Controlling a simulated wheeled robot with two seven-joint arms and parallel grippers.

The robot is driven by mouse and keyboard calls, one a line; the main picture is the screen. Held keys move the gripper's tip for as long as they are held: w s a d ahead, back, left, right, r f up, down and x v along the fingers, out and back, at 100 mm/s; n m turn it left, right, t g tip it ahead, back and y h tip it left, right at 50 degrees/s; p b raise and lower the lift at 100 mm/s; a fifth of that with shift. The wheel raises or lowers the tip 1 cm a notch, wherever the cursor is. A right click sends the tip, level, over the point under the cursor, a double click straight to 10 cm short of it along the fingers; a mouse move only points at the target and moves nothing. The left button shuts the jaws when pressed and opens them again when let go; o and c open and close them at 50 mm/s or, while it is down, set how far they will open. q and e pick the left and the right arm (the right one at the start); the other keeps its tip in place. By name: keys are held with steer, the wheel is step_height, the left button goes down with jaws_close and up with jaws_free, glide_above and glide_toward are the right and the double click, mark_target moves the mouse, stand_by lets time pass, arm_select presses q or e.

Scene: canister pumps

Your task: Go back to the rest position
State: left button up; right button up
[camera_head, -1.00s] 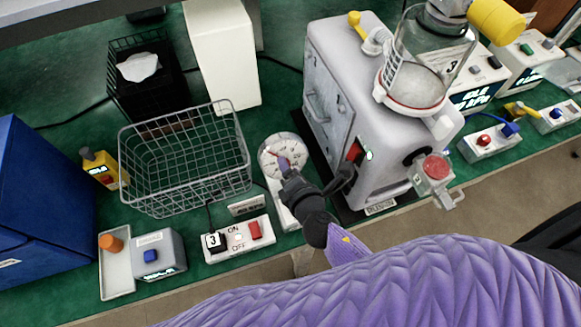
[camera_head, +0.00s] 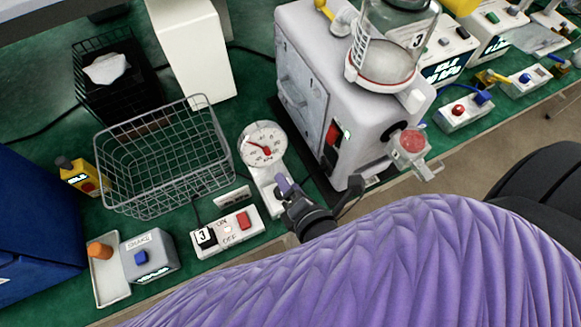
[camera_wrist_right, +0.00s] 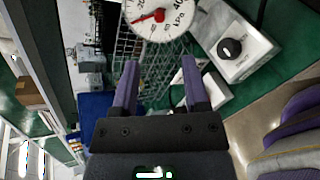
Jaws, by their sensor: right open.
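My right gripper (camera_head: 284,186) shows in the head view just in front of the base of the round dial gauge (camera_head: 262,146), below its face. In the right wrist view its two purple fingers (camera_wrist_right: 159,86) are apart with nothing between them. The gauge face (camera_wrist_right: 160,15) shows beyond the fingertips there. My purple right arm fills the bottom of the head view. My left gripper is in neither view.
The grey pump housing (camera_head: 345,100) with its glass canister (camera_head: 392,50) stands right of the gripper. A wire basket (camera_head: 165,158), an ON/OFF switch box (camera_head: 228,232) and a blue-button box (camera_head: 150,258) stand to the left. The counter's front edge is close.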

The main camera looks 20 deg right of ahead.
steer(key=s+d+f+m+g+b, duration=0.25)
steer(key=s+f+m, duration=0.2)
steer(key=f, duration=0.75)
steer(key=s+d+f+m+g+b, duration=0.1)
steer(key=s+f+m+g+b, duration=0.3)
steer(key=f, duration=0.7)
steer(key=s+d+f+m+g+b, duration=0.3)
steer(key=s+f+m+g, duration=0.3)
steer(key=s+f+m, duration=0.6)
steer(key=s+m, duration=0.1)
steer(key=s, duration=0.2)
steer(key=shift+d+f+h, duration=0.3)
steer(key=shift+d+f, duration=0.05)
steer(key=shift+g, duration=0.25)
